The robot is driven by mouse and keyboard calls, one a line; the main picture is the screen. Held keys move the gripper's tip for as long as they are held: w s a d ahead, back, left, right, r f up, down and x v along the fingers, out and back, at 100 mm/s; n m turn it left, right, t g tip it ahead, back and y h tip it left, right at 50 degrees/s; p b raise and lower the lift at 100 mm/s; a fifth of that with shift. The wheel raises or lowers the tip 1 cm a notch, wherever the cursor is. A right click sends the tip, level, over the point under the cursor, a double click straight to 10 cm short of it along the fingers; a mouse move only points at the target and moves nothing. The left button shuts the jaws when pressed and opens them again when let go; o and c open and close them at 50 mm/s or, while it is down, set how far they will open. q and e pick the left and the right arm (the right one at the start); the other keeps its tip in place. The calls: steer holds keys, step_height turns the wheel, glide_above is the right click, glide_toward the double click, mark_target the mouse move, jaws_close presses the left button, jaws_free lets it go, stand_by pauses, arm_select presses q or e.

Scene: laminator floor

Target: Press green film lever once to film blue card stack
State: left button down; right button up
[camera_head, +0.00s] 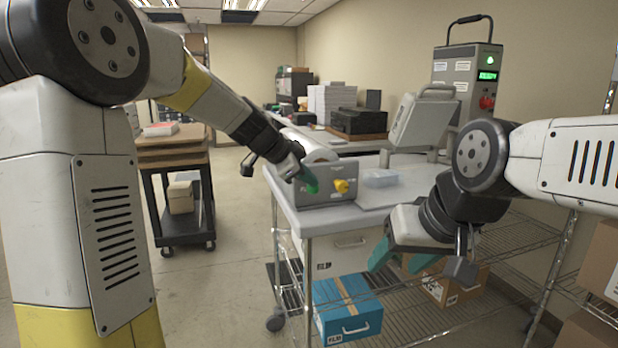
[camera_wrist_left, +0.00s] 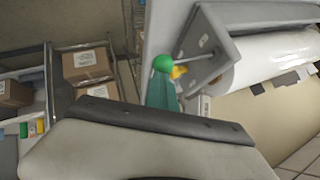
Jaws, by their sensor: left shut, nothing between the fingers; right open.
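The green film lever has a round green knob (camera_wrist_left: 163,64) on a thin metal rod, seen in the left wrist view. It comes from a grey panel (camera_head: 328,192) on the cart, beside a yellow knob (camera_head: 342,186). My left gripper (camera_head: 306,181) is shut and empty at that panel. Its teal finger (camera_wrist_left: 162,94) appears close to the green knob; I cannot tell whether they touch. In the head view the lever and fingertips blend together. My right gripper (camera_head: 405,256) is open and empty in front of the cart's right side. I cannot make out a blue card stack.
A white film roll (camera_head: 312,147) lies behind the panel. A blue box (camera_head: 347,310) is on the lower shelf. A control tower (camera_head: 466,78) stands at back right. A dark trolley (camera_head: 172,185) stands left, with clear floor between.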

arm_select(q)
steer(key=shift+r, duration=0.75)
steer(key=s+a+r, duration=0.5)
steer(key=r, duration=0.5)
steer(key=shift+s+r, duration=0.35)
steer(key=shift+r, duration=0.05)
steer(key=s+a+f+n+y, duration=0.1)
steer(key=s+a+f+n, duration=0.2)
steer(key=s+f+n, duration=0.2)
steer(key=s+a+f+n+y, duration=0.2)
steer(key=s+f+n, duration=0.3)
steer(key=s, duration=0.7)
steer(key=s+a+f+n+y, duration=0.1)
steer(key=s+a+f+n, duration=0.3)
steer(key=s, duration=0.4)
steer(key=shift+s+f+n+g+y, duration=0.15)
steer(key=shift+f+n+g+y, duration=0.25)
steer(key=shift+f+n, duration=0.55)
